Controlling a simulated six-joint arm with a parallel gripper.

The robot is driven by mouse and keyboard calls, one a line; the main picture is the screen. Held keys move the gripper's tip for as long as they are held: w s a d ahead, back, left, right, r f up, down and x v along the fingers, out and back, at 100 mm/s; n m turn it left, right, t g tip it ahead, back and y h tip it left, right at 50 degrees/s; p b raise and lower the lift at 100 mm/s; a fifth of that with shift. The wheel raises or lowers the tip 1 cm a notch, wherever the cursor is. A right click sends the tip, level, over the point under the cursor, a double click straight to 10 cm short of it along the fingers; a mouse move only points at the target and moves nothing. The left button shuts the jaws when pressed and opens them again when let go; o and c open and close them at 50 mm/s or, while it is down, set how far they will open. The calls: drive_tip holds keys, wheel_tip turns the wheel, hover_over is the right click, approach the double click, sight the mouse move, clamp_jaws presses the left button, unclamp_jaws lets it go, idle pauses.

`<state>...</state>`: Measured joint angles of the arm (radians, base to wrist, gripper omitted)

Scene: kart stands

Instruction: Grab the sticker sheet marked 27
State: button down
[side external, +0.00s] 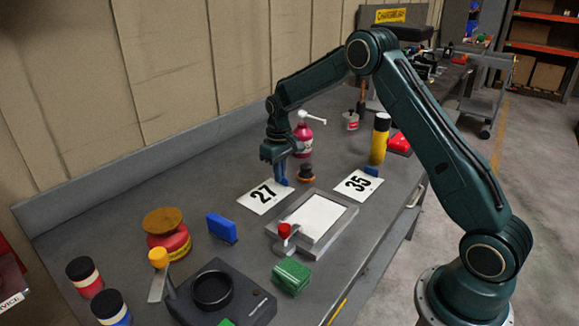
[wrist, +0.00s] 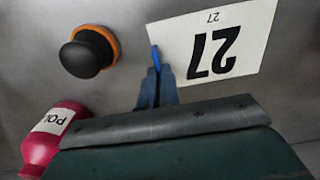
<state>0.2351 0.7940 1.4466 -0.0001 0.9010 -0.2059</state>
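The white sheet marked 27 (side external: 261,201) lies flat on the bench, left of the sheet marked 35 (side external: 357,186). It also shows in the wrist view (wrist: 245,25), with its number upside down. A thin blue tab (wrist: 155,56) stands up at its edge. My gripper (side external: 281,178) points down over that tab. In the wrist view its fingers (wrist: 158,75) are close together, one on each side of the tab, and look shut on it. The fingers hide the tab's lower part. The sheet shows no clear lift from the bench.
A black knob with an orange base (side external: 306,174) and a pink bottle (side external: 302,141) stand close to my gripper. A grey frame press (side external: 318,222) with a red knob lies in front. A yellow can (side external: 380,140) stands beyond sheet 35. A blue block (side external: 222,228) is at left.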

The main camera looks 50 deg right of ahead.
drive_tip(key=shift+r, duration=0.1)
wheel_tip(320, 180, up, 20)
idle(0.7)
drive_tip(key=shift+s, duration=0.1)
idle(0.5)
